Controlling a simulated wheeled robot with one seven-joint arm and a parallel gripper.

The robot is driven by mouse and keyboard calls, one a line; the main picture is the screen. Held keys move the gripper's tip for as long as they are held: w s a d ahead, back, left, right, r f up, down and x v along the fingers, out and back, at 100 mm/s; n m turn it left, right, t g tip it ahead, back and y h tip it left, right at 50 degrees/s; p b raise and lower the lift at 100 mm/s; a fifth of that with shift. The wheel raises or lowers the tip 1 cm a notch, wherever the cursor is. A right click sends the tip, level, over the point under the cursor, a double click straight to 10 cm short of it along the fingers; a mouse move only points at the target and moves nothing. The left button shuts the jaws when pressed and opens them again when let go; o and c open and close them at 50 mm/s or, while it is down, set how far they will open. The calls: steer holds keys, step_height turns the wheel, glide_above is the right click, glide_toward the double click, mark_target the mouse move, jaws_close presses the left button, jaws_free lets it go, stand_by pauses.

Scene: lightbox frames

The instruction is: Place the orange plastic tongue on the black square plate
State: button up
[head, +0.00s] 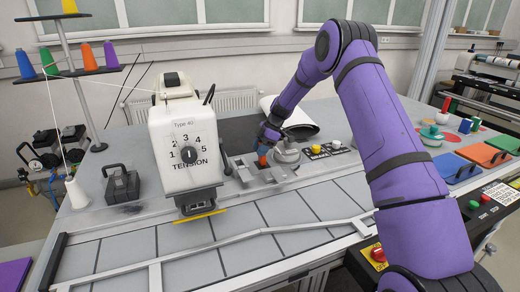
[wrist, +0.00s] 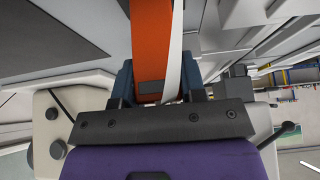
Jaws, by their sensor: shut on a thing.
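The orange plastic tongue (wrist: 150,40) is a long flat strip in the wrist view. My gripper (wrist: 152,88) is shut on it, with a dark blue finger on each side. In the head view my gripper (head: 265,145) hangs to the right of the white machine, and a small orange tip (head: 262,161) shows just below it. A dark flat panel (head: 236,130) lies behind the machine in the head view; I cannot tell whether it is the black square plate. My gripper's body hides part of the tongue.
The white tension machine (head: 182,143) stands left of my gripper. Grey metal fixtures (head: 285,155) sit close by. Coloured trays, including an orange one (head: 480,153), lie at the right. A black block with a handle (head: 122,185) stands at the left. The grey tabletop in front is mostly clear.

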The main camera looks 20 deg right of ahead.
steer(key=shift+f, duration=0.15)
steer(key=o, duration=0.9)
steer(key=shift+o, duration=0.2)
